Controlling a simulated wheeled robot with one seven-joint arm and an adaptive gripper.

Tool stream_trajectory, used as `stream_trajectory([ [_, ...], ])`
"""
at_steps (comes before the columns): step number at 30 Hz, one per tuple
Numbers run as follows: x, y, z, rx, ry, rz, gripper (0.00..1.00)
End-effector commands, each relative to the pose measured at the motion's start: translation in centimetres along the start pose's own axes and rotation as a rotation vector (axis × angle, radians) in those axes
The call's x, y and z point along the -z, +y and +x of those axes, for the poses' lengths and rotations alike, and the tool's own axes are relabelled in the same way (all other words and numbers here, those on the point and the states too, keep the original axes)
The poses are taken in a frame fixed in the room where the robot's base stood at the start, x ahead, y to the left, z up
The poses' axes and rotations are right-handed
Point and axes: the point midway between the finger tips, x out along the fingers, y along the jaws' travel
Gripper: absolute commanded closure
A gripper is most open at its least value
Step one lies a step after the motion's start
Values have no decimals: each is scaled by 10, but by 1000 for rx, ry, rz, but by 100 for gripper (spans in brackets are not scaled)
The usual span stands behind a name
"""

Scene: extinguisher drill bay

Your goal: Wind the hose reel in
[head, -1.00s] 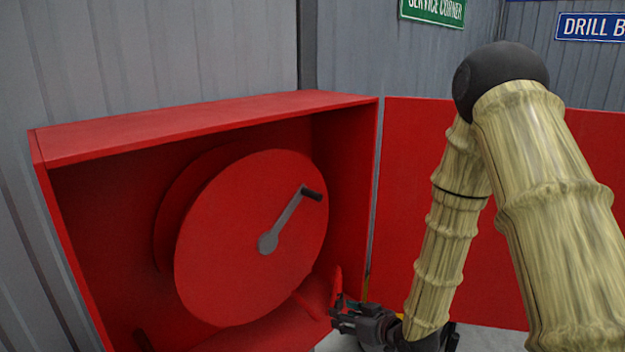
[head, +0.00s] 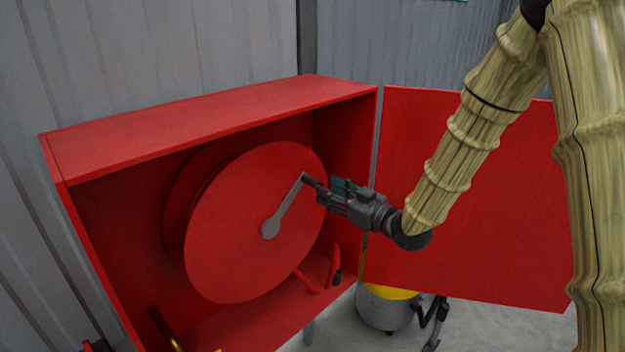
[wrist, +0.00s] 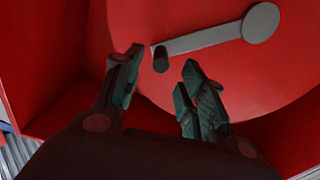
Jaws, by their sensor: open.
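The red hose reel (head: 240,250) is a large disc inside an open red cabinet (head: 200,116). A grey crank arm (head: 285,208) runs from its hub up and right to a short dark handle (head: 308,180). In the wrist view, the crank arm (wrist: 205,40) and the dark handle (wrist: 160,59) lie just beyond the fingertips. My gripper (head: 318,188) is at the handle's outer end, with the fingers pointing at the reel. In the wrist view my gripper (wrist: 160,75) is open, and the handle shows between its fingertips. I cannot tell whether they touch it.
The red cabinet door (head: 470,210) stands open on the right, behind my arm. A red hose end with a dark nozzle (head: 335,272) sits at the cabinet's lower right. A grey and yellow bucket (head: 385,305) stands on the floor below the door.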

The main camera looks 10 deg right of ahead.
Motion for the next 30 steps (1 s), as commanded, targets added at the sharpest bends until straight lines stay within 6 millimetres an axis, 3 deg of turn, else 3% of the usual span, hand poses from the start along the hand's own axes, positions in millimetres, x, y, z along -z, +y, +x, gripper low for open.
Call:
stream_trajectory([
  [6,2,0,36,0,-1,-1,59],
  [12,1,0,59,0,-1,1,59],
  [26,0,0,69,-1,-1,1,59],
  [30,0,0,68,-1,-1,1,83],
])
